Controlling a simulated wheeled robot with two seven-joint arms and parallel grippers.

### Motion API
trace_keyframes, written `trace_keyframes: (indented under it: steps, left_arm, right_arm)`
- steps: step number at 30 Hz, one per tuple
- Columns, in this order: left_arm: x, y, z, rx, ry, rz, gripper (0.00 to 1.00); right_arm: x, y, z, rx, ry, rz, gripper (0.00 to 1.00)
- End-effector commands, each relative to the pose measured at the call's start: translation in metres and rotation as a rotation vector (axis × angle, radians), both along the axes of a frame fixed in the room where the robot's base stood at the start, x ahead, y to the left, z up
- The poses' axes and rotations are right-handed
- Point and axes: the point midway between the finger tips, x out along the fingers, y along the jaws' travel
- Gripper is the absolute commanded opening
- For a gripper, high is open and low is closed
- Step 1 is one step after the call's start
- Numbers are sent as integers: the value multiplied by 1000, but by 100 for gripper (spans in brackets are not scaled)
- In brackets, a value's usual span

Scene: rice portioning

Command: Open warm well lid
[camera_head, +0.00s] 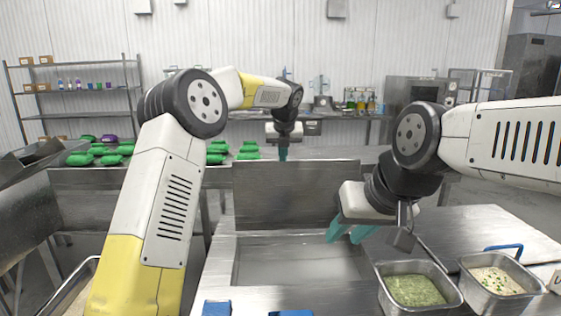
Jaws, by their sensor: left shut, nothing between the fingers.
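A flat grey metal panel, seemingly the warm well lid (297,190), stands upright along the back of a rectangular well (290,262) in the steel counter. The well's opening is uncovered and its inside looks empty. My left gripper (283,154) is shut and empty, pointing down at the lid's top edge in the picture; I cannot tell whether it touches the lid. My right gripper (350,234) is above the well's right side, in front of the lid's right end, with its teal fingers apart and nothing seen between them.
Metal pans of green food (418,291) and pale rice-like food (495,281) sit right of the well. A flat steel cover (490,235) lies behind them. Blue handles (216,308) show at the front edge. Green packs (100,151) lie on the back left counter.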

Motion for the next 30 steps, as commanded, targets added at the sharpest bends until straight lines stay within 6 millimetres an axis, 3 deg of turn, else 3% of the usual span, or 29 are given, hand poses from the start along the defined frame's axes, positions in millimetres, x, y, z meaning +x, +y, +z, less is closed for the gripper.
trace_keyframes:
  steps: [4,11,26,30]
  left_arm:
    - [18,0,-3,-1,0,2,0]
    - [32,0,-4,1,0,1,0]
    - [35,1,-7,3,1,1,0]
    - [31,1,1,2,0,0,0]
  right_arm:
    - [0,0,0,0,0,0,34]
    - [0,0,0,0,0,0,34]
    - [0,0,0,0,0,0,34]
    - [0,0,0,0,0,0,34]
